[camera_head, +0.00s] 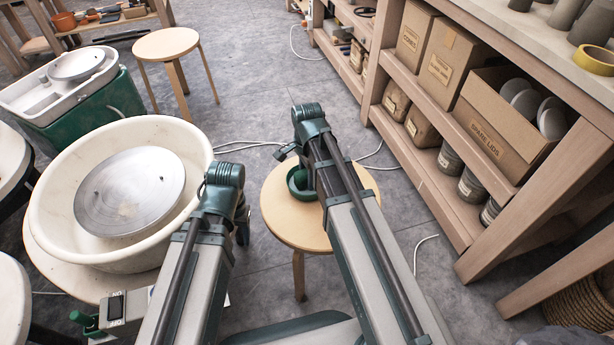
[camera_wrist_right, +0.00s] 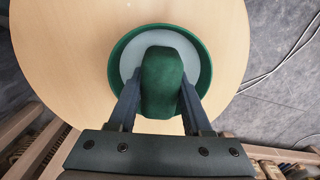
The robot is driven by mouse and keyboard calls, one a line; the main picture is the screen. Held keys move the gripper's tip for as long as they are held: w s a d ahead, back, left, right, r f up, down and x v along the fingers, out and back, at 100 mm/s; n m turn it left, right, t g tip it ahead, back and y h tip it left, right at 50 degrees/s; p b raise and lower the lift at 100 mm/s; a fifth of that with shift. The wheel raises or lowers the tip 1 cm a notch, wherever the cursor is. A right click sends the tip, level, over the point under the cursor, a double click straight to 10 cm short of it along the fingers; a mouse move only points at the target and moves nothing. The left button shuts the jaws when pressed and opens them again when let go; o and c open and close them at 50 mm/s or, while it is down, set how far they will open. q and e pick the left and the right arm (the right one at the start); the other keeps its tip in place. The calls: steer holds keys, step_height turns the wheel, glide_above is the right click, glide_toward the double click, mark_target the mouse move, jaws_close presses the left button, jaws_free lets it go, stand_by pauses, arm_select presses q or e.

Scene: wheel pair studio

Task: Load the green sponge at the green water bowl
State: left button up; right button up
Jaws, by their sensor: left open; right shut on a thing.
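The green sponge (camera_wrist_right: 162,72) is between the fingers of my right gripper (camera_wrist_right: 160,92), which is shut on it. In the right wrist view the sponge overlaps the middle of the green water bowl (camera_wrist_right: 203,62), with pale grey water around it. I cannot tell whether it touches the water. The bowl (camera_head: 295,191) stands on a round wooden stool (camera_head: 282,222) in the head view, partly hidden by my right arm. My left gripper (camera_head: 243,232) is open and empty, to the left of the stool and mostly hidden behind its wrist.
A pottery wheel (camera_head: 128,192) with a white basin stands at left. Another wheel with a green body (camera_head: 105,107) and an empty stool (camera_head: 166,43) are farther back. Wooden shelves (camera_head: 420,165) with boxes and jars stand at right. White cables (camera_head: 372,160) lie on the grey floor.

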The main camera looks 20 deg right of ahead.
steer(key=shift+f+b, duration=0.5)
steer(key=shift+b, duration=0.05)
stand_by(1.8)
step_height(320, 180, up, 7)
steer(key=p, duration=0.7)
steer(key=shift+r, duration=0.1)
stand_by(0.5)
step_height(320, 180, up, 31)
steer(key=p, duration=3.1)
